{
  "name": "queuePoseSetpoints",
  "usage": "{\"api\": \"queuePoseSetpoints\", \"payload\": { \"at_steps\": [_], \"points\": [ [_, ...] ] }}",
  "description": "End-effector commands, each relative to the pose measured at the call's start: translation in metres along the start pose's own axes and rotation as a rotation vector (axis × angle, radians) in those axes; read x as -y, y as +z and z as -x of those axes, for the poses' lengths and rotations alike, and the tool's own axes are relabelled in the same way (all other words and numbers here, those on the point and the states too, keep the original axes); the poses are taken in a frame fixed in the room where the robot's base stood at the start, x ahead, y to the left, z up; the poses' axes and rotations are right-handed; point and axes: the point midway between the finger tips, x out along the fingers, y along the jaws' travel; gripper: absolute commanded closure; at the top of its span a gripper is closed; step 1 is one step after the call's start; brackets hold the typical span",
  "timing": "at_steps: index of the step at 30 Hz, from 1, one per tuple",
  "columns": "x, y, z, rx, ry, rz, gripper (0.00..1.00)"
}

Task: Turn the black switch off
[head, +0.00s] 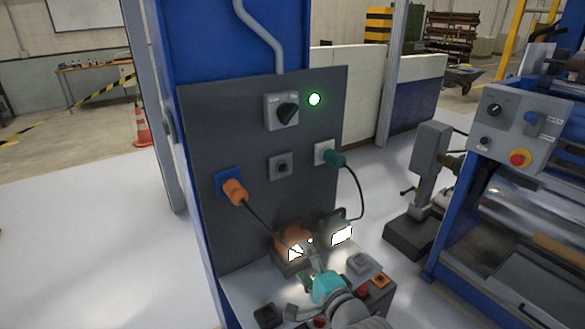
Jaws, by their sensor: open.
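The black rotary switch (287,112) sits on a light grey square plate near the top of the dark grey panel (225,130). Its knob looks tilted, with its end towards the upper right. A green lamp (314,99) glows just right of it. My gripper (309,250) is low in front of the panel, well below the switch and apart from it. It is open, with nothing seen between its fingers. The fingers are small and partly lost against the bright lights behind them.
An orange plug (235,192) and a green plug (334,159) sit in panel sockets, with cables hanging down. Two lit work lamps, orange (289,236) and green (342,220), stand below. A small grey square fitting (281,166) is mid-panel. A machine (515,135) stands right.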

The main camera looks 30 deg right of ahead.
Motion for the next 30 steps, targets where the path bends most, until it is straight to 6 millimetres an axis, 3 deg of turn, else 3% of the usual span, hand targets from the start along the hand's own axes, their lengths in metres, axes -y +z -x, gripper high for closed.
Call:
{"api": "queuePoseSetpoints", "payload": {
  "at_steps": [1,9,21,25,30],
  "points": [
    [0.019,-0.006,-0.011,0.003,-0.016,-0.046,0.12],
    [0.108,-0.03,-0.051,0.043,-0.048,-0.311,0.12],
    [0.245,-0.059,-0.068,0.109,-0.06,-0.629,0.12],
    [0.271,-0.063,-0.066,0.121,-0.056,-0.685,0.12],
    [0.283,-0.065,-0.067,0.125,-0.05,-0.715,0.12]
  ]
}}
